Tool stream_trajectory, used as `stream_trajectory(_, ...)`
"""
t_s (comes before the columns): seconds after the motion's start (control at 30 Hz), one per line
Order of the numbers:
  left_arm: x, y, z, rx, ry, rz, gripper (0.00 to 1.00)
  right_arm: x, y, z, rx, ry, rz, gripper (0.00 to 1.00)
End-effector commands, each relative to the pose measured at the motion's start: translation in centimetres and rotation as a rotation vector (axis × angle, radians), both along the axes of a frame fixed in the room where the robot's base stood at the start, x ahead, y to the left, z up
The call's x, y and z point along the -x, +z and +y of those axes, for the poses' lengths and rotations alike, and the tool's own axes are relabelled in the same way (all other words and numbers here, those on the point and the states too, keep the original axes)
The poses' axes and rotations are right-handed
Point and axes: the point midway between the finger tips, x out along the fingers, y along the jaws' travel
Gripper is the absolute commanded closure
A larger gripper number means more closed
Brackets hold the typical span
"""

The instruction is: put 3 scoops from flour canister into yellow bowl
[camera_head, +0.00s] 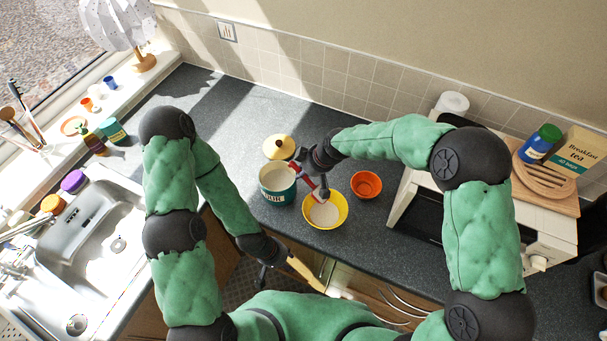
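The flour canister (277,196) is teal, stands open on the counter and shows white flour inside. The yellow bowl (338,219) stands to its right with white flour in it. My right gripper (313,172) is shut on a scoop (321,194) with a reddish handle. The scoop's head is over or in the far part of the yellow bowl; I cannot tell whether it touches the flour or holds any. My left gripper (268,275) hangs low in front of the counter, empty, with its fingers seemingly apart.
A yellow lid (278,147) lies behind the canister. An orange bowl (366,186) stands right of the yellow bowl. A white oven (412,188) is further right, with a tea box (583,153) on top. The sink (100,235) is at the left; the counter between is clear.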

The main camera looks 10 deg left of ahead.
Motion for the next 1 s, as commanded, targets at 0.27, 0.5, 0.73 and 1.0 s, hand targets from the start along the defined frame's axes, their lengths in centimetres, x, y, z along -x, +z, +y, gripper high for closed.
stream_trajectory(0.27,0.0,-2.2,0.0,0.0,0.0,0.0,0.6,0.1,0.0,-0.2,-0.03,0.0,-0.022,1.0)
stream_trajectory(0.5,0.0,-3.8,0.0,0.0,0.0,0.0,0.6,0.1,0.2,-0.3,-0.053,-0.001,-0.037,1.0)
stream_trajectory(0.73,0.0,-5.4,0.0,0.0,0.0,0.0,0.6,0.2,0.3,-0.3,-0.073,-0.002,-0.051,1.0)
stream_trajectory(1.0,0.0,-7.2,0.0,0.0,0.0,0.0,0.6,0.2,0.5,-0.4,-0.098,0.0,-0.069,1.0)
